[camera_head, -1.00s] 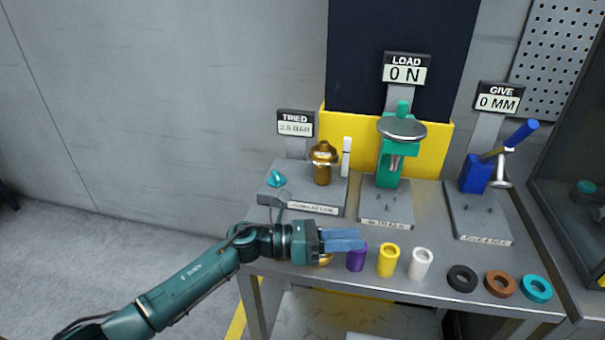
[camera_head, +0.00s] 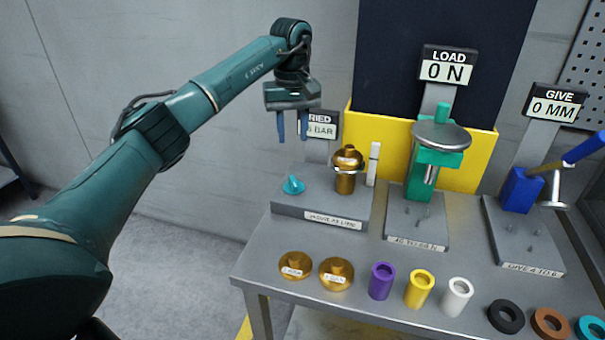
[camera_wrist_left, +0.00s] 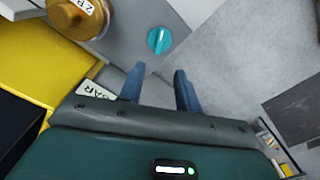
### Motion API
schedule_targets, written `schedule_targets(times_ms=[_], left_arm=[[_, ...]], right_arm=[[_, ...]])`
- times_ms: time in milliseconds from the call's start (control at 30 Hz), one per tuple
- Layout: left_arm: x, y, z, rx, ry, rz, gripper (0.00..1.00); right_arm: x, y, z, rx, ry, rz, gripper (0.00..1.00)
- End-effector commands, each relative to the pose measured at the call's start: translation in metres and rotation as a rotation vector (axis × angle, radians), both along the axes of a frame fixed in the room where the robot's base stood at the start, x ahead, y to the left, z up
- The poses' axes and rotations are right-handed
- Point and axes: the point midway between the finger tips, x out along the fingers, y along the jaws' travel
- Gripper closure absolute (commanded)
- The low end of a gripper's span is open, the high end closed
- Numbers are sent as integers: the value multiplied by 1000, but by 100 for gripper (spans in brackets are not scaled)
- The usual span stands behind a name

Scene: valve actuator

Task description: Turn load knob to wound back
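The load station has a green press frame (camera_head: 418,178) with a round silver disc (camera_head: 443,136) and a small green knob (camera_head: 442,112) above it. Its sign (camera_head: 446,70) reads LOAD 0 N. My left gripper (camera_head: 292,135) is high above the left station, to the left of the press, fingers pointing down. It is open, with an empty gap between the blue fingers, which also show in the left wrist view (camera_wrist_left: 160,80). A small turquoise knob (camera_head: 293,185) lies below it and shows beyond the fingertips in the left wrist view (camera_wrist_left: 158,40). My right gripper is out of view.
A brass fitting (camera_head: 346,170) and a white post (camera_head: 373,164) stand left of the press. A blue lever device (camera_head: 520,190) stands right. Brass weights (camera_head: 296,265), purple (camera_head: 381,281), yellow (camera_head: 419,289) and white (camera_head: 457,297) cylinders and several rings (camera_head: 506,316) line the front edge.

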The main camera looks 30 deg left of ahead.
Motion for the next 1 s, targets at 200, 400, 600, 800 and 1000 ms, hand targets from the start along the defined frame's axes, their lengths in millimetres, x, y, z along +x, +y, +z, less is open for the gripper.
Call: schedule_targets(times_ms=[200, 400, 600, 800, 1000], left_arm=[[-1, -1, -43, -3, 4, -1, 66], [-1, -2, -84, -3, 2, -1, 66], [0, -2, -111, -5, -1, -1, 66], [0, -2, -121, -5, -2, -1, 66], [0, -2, -121, -5, -2, -1, 66]], right_arm=[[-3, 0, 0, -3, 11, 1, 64], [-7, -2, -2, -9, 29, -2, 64], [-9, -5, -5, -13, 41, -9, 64], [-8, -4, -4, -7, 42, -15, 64], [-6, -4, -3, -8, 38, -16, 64]])
